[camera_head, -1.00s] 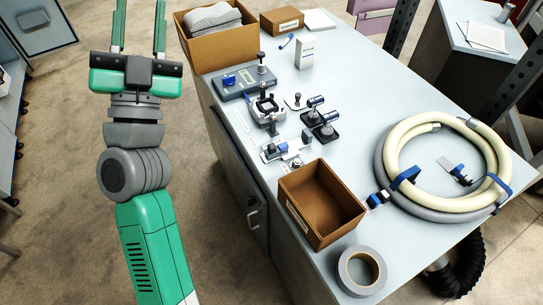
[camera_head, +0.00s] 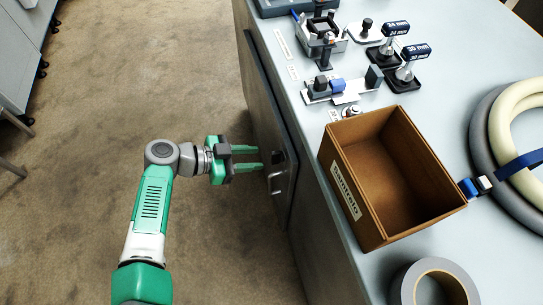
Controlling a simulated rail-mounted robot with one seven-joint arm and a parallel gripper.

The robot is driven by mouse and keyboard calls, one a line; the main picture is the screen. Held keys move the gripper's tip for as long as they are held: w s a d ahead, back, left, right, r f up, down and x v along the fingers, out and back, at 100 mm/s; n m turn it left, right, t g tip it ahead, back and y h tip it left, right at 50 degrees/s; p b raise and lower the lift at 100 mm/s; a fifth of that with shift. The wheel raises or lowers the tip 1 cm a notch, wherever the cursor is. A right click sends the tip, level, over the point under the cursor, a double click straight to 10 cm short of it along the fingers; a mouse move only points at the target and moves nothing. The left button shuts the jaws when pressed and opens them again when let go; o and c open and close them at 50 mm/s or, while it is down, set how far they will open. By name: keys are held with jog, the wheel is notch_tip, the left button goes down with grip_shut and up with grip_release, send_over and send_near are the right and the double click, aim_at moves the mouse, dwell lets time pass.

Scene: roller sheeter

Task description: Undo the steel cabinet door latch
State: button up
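The steel cabinet door (camera_head: 268,112) is a dark grey panel on the side of the workbench, and it looks shut. Its latch (camera_head: 277,180) is a pale metal handle near the door's front edge. My gripper (camera_head: 261,158) is open, with two green fingers pointing right toward the door, just beside the latch. A gap shows between the fingers and nothing is held. From this high angle I cannot tell whether the fingertips touch the latch or door.
On the bench top (camera_head: 310,140) stand an open cardboard box (camera_head: 360,205), a tape roll (camera_head: 435,285), a coiled hose (camera_head: 490,125) and several small fixtures and tools. The floor (camera_head: 90,140) left of the bench is clear. Grey cabinets (camera_head: 20,50) stand at the far left.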

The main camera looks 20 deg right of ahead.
aim_at(277, 158)
jog(key=b+x, duration=0.1)
jog(key=x, duration=0.4)
jog(key=shift+d, duration=0.2)
jog(key=c, duration=0.7)
jog(key=shift+o, duration=0.2)
